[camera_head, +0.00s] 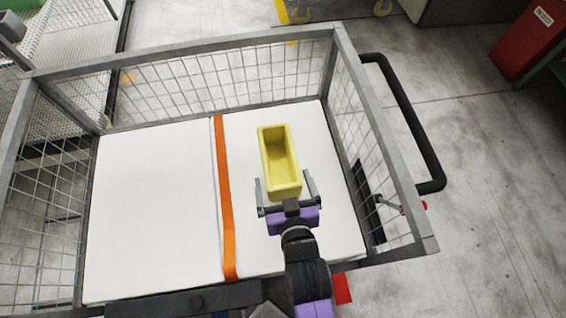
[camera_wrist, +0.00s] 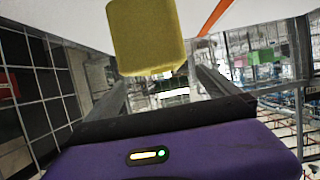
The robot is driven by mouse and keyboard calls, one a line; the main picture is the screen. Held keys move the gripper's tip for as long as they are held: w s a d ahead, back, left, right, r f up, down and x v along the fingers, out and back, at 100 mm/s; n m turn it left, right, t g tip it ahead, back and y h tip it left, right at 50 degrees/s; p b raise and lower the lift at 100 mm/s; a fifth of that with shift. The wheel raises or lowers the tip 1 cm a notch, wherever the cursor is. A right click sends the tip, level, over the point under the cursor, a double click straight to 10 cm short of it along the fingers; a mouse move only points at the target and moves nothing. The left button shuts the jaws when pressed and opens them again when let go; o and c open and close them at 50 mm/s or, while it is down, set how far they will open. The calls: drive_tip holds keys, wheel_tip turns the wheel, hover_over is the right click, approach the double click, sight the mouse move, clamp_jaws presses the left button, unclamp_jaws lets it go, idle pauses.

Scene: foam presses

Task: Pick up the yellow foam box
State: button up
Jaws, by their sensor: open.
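The yellow foam box (camera_head: 279,160) is a hollow, open-topped block on the white surface inside the wire cart, right of the orange strap. In the wrist view, the yellow foam box (camera_wrist: 147,36) shows its near end at the top, ahead of the fingers. My gripper (camera_head: 285,187) is open, with one finger on each side of the box's near end in the head view. In the wrist view my gripper (camera_wrist: 160,75) has its two fingers apart below the box. I cannot tell whether either finger touches it.
The wire cart (camera_head: 190,44) has mesh walls around the white surface (camera_head: 150,210). An orange strap (camera_head: 223,190) crosses that surface. A black handle (camera_head: 408,115) sticks out at the right. A red bin (camera_head: 532,38) stands at the upper right. The white surface left of the strap is clear.

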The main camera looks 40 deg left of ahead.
hover_over(281, 174)
drive_tip(key=shift+a+f, duration=0.1)
drive_tip(key=shift+f, duration=1.35)
drive_tip(key=c, duration=1.6)
